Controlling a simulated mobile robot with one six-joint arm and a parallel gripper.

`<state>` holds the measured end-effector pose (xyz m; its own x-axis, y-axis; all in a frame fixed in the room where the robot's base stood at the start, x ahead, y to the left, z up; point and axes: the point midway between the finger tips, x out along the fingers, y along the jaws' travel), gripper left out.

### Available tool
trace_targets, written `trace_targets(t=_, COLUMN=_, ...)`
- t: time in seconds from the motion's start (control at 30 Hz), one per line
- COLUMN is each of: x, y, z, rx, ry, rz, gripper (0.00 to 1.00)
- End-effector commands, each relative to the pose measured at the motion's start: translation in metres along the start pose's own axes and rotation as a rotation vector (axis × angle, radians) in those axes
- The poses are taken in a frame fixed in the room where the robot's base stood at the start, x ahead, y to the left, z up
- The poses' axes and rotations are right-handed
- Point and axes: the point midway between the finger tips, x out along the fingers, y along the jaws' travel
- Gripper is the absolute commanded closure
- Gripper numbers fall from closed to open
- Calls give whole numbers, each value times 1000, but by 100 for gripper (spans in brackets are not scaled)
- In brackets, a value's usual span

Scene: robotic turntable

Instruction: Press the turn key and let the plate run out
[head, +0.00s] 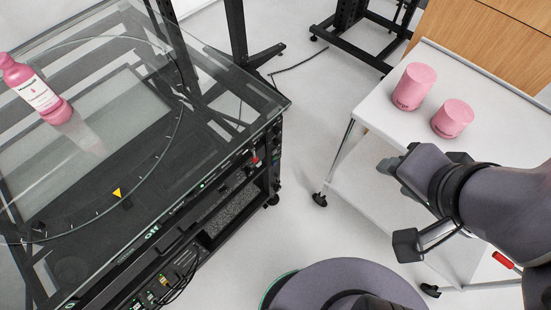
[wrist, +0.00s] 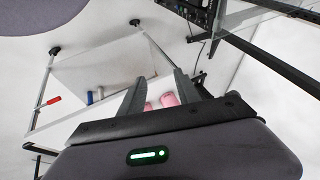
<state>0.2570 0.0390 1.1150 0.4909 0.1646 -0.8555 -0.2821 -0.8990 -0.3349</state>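The turntable is a glass-topped black frame at the left of the head view, with a round plate (head: 150,125) marked by a thin ring with ticks. A pink bottle (head: 38,92) with a white label stands on the plate. A yellow triangle (head: 117,193) lies near the ring's front edge. The table's front edge carries a dark control strip (head: 205,184) with small green lights and white lettering; I cannot tell which part is the turn key. My gripper (head: 396,163) is at the right, by the white cart and away from the turntable. In the wrist view its fingers (wrist: 158,82) are apart and empty.
A white cart (head: 390,132) at the right bears two pink cylinders (head: 414,87) (head: 452,119); my gripper is near its front edge. Cables (head: 172,290) hang below the control strip. Bare floor (head: 300,130) lies between turntable and cart.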

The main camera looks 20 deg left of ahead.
Motion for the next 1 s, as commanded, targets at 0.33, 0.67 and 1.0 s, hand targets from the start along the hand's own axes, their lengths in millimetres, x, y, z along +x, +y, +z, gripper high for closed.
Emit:
trace_targets(t=0.33, x=0, y=0, z=0, rx=0, ry=0, rz=0, gripper=100)
trace_targets(t=0.67, x=0, y=0, z=0, rx=0, ry=0, rz=0, gripper=100)
trace_targets(t=1.0, x=0, y=0, z=0, rx=0, ry=0, rz=0, gripper=100)
